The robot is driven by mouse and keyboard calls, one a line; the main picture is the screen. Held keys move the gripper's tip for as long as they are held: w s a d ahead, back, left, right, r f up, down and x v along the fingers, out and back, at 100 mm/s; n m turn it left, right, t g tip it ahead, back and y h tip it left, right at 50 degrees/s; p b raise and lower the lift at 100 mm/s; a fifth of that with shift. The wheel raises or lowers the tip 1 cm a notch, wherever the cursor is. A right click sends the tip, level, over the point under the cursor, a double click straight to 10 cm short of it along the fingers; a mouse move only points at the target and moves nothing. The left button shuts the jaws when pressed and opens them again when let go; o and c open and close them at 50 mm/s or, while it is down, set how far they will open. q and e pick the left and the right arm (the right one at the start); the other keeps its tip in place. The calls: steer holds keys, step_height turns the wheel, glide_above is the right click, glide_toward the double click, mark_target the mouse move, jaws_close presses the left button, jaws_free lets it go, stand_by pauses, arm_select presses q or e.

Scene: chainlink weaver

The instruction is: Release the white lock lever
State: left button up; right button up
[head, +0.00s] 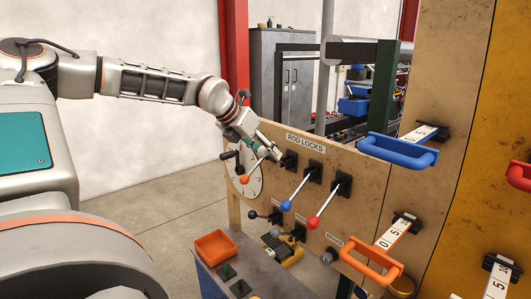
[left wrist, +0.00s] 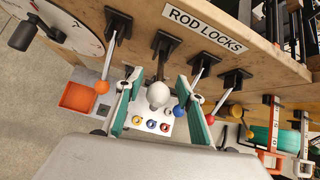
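The white lock lever has a round white knob (left wrist: 158,95) on a shaft that rises to a black mount under the ROD LOCKS sign (left wrist: 205,27). In the left wrist view the knob lies between the two fingers of my left gripper (left wrist: 158,108), with a gap on each side. The fingers are spread open. In the head view my left gripper (head: 262,150) is at the left end of the lever row and largely hides the white lever. My right gripper is in neither view.
The orange-knobbed lever (head: 244,179) is close to my left gripper. Blue (head: 285,205) and red (head: 313,222) knobs hang to the right. A dial (head: 250,184) and black crank knob (left wrist: 22,38) are at left. An orange tray (head: 215,246) and blue handle (head: 398,152) are also there.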

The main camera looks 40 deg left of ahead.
arm_select(q)
steer(key=shift+s, duration=0.1)
steer(key=v, duration=1.2)
stand_by(0.8)
